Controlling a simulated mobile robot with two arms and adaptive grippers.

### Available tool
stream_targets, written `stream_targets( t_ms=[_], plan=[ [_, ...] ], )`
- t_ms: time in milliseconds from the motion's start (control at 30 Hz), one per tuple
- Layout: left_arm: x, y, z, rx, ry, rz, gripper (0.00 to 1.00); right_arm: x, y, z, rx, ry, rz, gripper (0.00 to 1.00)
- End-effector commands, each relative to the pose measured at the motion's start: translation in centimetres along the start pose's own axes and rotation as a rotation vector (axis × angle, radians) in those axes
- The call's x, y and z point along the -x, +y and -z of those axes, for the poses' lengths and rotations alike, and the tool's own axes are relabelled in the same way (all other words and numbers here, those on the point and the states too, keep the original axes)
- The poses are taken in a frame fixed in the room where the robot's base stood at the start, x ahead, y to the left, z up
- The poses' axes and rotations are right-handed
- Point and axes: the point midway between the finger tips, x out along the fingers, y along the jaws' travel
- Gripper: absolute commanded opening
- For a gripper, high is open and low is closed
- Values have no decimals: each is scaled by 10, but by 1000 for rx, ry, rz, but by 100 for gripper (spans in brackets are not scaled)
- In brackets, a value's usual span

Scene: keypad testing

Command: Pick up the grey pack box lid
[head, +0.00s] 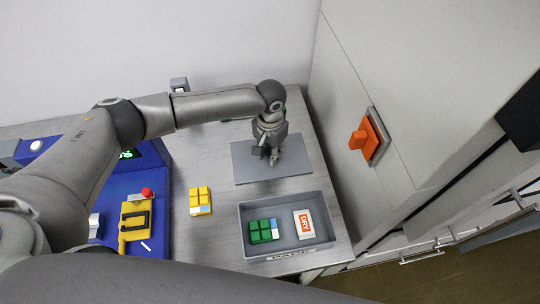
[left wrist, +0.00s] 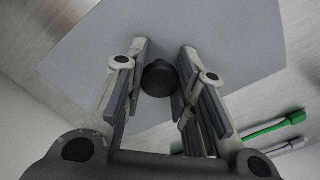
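The grey pack box lid (head: 245,172) is a flat grey plate at the back right of the table, behind the box. It fills much of the left wrist view (left wrist: 235,35), with a dark round knob (left wrist: 160,78) on it. My left gripper (head: 268,155) points down over the lid's middle. In the left wrist view its two fingers (left wrist: 162,65) stand on either side of the knob, against it with no clear gap. The lid looks level; I cannot tell whether it is clear of the table. My right gripper is not in view.
The open grey box (head: 290,253) holds a green keypad (head: 263,231) and a white-and-orange DRY packet (head: 304,224). A yellow keypad (head: 200,200) lies left of it. A blue test station (head: 150,185) is further left. A cabinet with an orange switch (head: 360,139) stands close on the right.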

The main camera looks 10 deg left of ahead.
Motion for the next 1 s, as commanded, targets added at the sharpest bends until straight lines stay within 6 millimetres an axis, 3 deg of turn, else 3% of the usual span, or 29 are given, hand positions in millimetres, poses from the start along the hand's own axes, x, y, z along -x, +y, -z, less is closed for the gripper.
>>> stream_targets(
  t_ms=[100,533,667,1000],
  plan=[
    [0,0,0,0,0,0,2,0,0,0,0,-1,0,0],
    [10,0,0,0,2,-1,1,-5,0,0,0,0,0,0],
    [29,0,1,1,4,-1,1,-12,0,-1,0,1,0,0],
    [93,29,-44,-5,4,0,1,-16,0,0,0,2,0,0]
  ],
)
